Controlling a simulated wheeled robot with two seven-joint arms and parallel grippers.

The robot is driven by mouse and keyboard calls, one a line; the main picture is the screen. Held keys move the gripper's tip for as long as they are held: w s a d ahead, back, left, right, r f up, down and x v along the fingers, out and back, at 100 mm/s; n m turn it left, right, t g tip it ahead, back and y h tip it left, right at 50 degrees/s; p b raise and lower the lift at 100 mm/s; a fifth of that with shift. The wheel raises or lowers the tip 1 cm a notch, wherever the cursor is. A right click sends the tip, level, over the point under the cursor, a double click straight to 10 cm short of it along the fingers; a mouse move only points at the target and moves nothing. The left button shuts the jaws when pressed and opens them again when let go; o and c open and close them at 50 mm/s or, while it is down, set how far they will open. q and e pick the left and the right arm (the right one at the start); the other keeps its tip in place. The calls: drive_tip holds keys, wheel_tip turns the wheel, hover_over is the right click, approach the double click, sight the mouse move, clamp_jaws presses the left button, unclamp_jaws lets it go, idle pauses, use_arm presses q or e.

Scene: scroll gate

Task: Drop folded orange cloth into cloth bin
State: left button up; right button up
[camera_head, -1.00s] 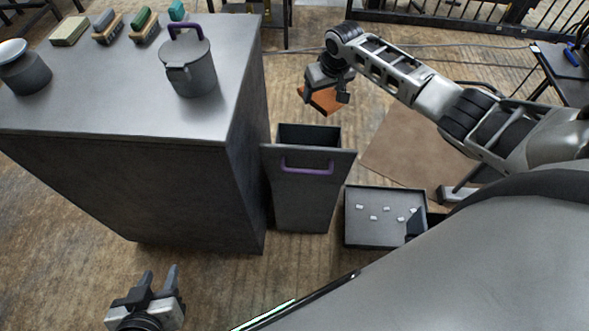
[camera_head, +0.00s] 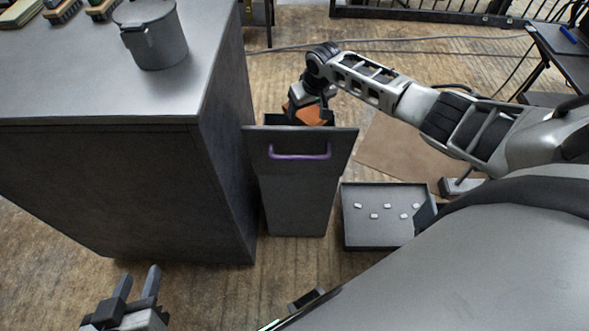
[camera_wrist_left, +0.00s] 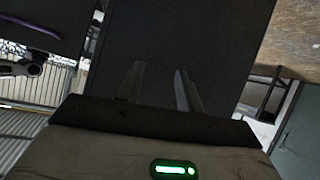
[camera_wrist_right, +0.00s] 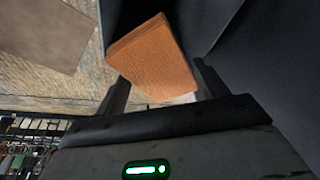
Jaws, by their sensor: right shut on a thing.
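The folded orange cloth (camera_head: 308,115) is held by my right gripper (camera_head: 308,104) at the opening of the dark cloth bin (camera_head: 292,190). In the right wrist view the cloth (camera_wrist_right: 154,60) is between the fingers (camera_wrist_right: 160,88), with the bin's dark inside beyond it. The bin is a tall grey box with a purple handle (camera_head: 300,153) on its front panel. The panel hides part of the opening. My left gripper (camera_head: 137,283) is open and empty, low at the bottom left. The left wrist view shows its fingers (camera_wrist_left: 160,88) apart with nothing between them.
A large grey cabinet (camera_head: 190,140) stands close left of the bin, with a lidded pot (camera_head: 155,38) and several brushes on top. A shallow tray (camera_head: 385,238) with several small white pieces lies right of the bin. A brown mat (camera_head: 395,150) lies behind.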

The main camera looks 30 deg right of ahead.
wheel_tip(320, 180, down, 4)
drive_tip(key=b, duration=0.4)
drive_tip(key=shift+f+b, duration=0.45)
drive_tip(key=shift+b, duration=0.05)
use_arm(q)
wheel_tip(320, 180, down, 7)
drive_tip(key=d+g, duration=0.1)
drive_tip(key=shift+w+d+f, duration=0.2)
drive_tip(key=shift+w, duration=0.15)
use_arm(e)
drive_tip(key=shift+f, duration=0.15)
drive_tip(key=o, duration=1.1)
use_arm(q)
drive_tip(key=shift+r, duration=0.1)
